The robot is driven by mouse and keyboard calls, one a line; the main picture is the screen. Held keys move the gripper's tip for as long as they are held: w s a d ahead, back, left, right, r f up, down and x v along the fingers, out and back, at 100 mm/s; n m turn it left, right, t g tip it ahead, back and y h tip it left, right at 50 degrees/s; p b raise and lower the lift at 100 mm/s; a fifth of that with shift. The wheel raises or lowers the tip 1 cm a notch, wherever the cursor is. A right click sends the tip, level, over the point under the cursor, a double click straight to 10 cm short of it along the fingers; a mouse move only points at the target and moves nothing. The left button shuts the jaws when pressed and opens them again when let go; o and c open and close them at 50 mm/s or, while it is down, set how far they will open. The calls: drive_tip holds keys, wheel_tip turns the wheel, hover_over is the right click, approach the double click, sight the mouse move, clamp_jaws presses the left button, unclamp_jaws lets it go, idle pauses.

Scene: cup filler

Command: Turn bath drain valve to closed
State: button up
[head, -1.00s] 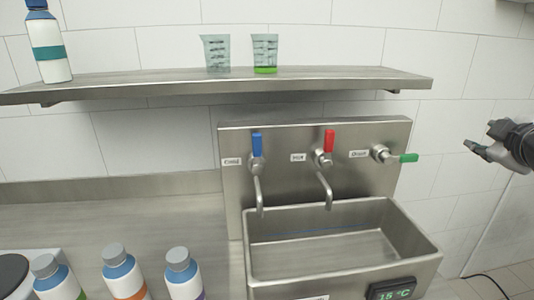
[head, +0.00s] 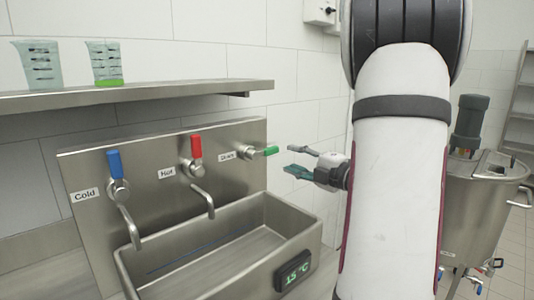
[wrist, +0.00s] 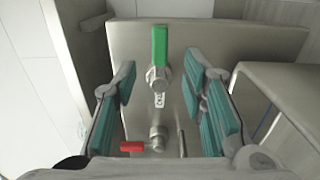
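The handle points sideways to the right, away from the valve body. In the wrist view the green handle (wrist: 159,46) points up from its metal stem, ahead of my gripper. My gripper (head: 300,161) is open and empty, just right of the handle in the head view, fingers pointing at it. In the wrist view the teal finger pads (wrist: 165,100) stand wide apart on both sides of the valve, with no visible contact. The steel bath (head: 220,255) is below the valve.
A red hot-tap handle (head: 196,147) and a blue cold-tap handle (head: 114,163) stand upright left of the drain valve, with spouts over the bath. A shelf (head: 170,88) with two beakers is above. A display (head: 293,272) reads 15 °C. A steel tank (head: 480,210) stands right.

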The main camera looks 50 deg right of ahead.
sight(273, 152)
drive_tip(key=w, duration=1)
drive_tip(key=shift+d, duration=0.35)
clamp_jaws()
